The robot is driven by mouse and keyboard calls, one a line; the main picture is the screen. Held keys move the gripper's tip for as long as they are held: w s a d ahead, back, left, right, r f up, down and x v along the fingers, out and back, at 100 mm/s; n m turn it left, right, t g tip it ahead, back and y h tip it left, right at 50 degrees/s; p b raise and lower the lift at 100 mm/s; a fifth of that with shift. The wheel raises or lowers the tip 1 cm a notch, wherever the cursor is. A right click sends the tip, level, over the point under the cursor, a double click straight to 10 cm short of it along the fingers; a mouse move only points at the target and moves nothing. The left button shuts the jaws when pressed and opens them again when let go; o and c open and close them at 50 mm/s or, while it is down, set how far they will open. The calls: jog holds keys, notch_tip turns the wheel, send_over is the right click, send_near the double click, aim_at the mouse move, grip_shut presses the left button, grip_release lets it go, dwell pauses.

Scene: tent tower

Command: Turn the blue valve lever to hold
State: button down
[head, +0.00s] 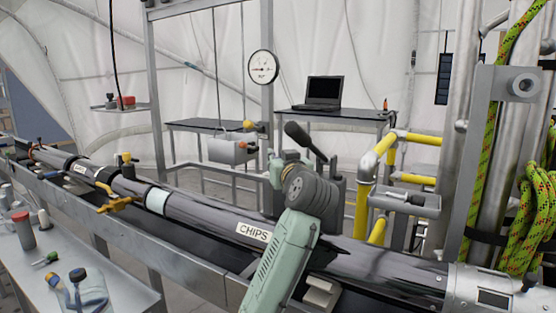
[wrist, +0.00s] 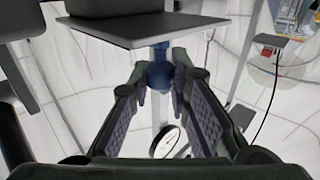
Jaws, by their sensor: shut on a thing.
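In the wrist view, a blue rounded piece (wrist: 159,76), which I take as the blue valve lever, sits between the fingertips of my gripper (wrist: 160,84). The fingers are closed in on it from both sides, with their purple ribbed pads facing inward. A short blue part also shows above it, just under a dark plate. In the head view, my pale green arm with its grey joint stands in front of the valve area and hides the blue lever and most of the gripper. Which way the lever points cannot be told.
A long dark pipe with a CHIPS label (head: 253,232) runs across below my arm. Yellow pipes (head: 361,211) and a small grey box stand close on the right. A round gauge (head: 263,67), a laptop (head: 325,92) on a table, and a grey hanging box (head: 232,150) are behind.

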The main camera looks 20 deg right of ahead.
jog(key=c, duration=1.5)
grip_release()
jog(key=s, duration=0.4)
jog(key=s+a, duration=0.1)
jog(key=s, duration=0.7)
jog(key=shift+a, duration=0.2)
jog(key=shift+w, duration=0.1)
